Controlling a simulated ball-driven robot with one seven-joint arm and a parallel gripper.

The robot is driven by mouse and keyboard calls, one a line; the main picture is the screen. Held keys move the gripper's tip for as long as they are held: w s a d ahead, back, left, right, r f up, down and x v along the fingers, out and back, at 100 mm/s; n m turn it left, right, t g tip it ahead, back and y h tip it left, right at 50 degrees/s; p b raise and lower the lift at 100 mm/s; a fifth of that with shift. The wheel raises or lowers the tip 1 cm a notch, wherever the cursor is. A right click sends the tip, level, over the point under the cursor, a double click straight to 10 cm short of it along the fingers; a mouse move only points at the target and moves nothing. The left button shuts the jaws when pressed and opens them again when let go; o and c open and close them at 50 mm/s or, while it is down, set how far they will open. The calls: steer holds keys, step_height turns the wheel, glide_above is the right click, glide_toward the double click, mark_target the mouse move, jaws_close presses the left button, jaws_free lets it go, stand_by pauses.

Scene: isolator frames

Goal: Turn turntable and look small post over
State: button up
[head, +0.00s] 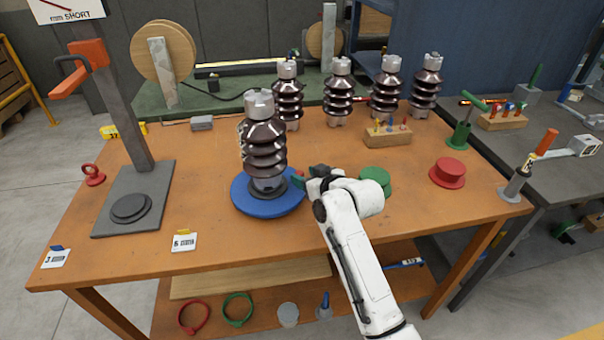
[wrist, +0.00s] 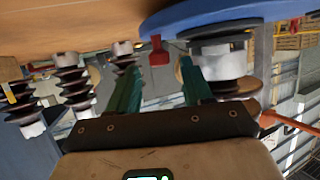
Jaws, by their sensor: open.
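A blue round turntable (head: 248,203) lies on the orange bench near its front. A brown ribbed post (head: 265,145) with a grey cap stands upright on it; its grey base (wrist: 208,62) shows in the wrist view, where the picture looks upside down. A small red knob (wrist: 158,52) sits at the turntable's rim (wrist: 215,14). My gripper (head: 303,180) is at the turntable's right edge in the head view. In the wrist view its teal fingers (wrist: 161,66) are apart, with the red knob showing between their tips. I cannot tell whether they touch it.
Several similar posts (head: 338,90) stand along the back of the bench. A green disc (head: 375,177) and a red flanged cap (head: 447,172) lie to the right. A grey stand (head: 125,140) with an orange arm is at left.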

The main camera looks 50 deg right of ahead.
steer(key=shift+x, duration=1.3)
jaws_close()
